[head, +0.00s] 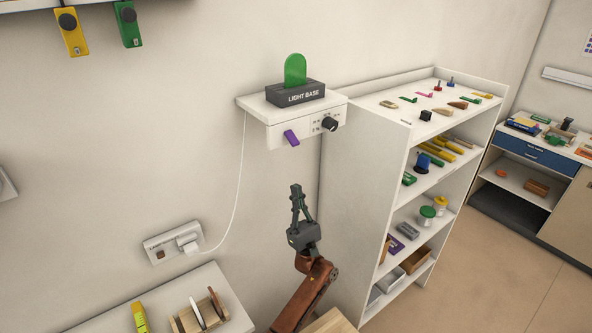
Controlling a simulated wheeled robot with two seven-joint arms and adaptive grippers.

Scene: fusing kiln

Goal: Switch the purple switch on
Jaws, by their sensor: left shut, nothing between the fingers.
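The purple switch (291,138) is a tilted rocker on the front of a small white wall shelf (276,130). A black knob (330,124) with markings sits to its right on the same front. A dark block labelled "LIGHT BASE" (300,95) with a green rounded piece (295,69) stands on the shelf. My left gripper (296,188) is shut and empty, pointing up below the switch and apart from it. My right gripper does not show.
A white cord (242,170) runs from the shelf to a wall socket (173,243). A white shelf unit (358,170) with several small items stands close on the right. A table (234,300) with a wooden rack is at the lower left. The wall left of the switch is clear.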

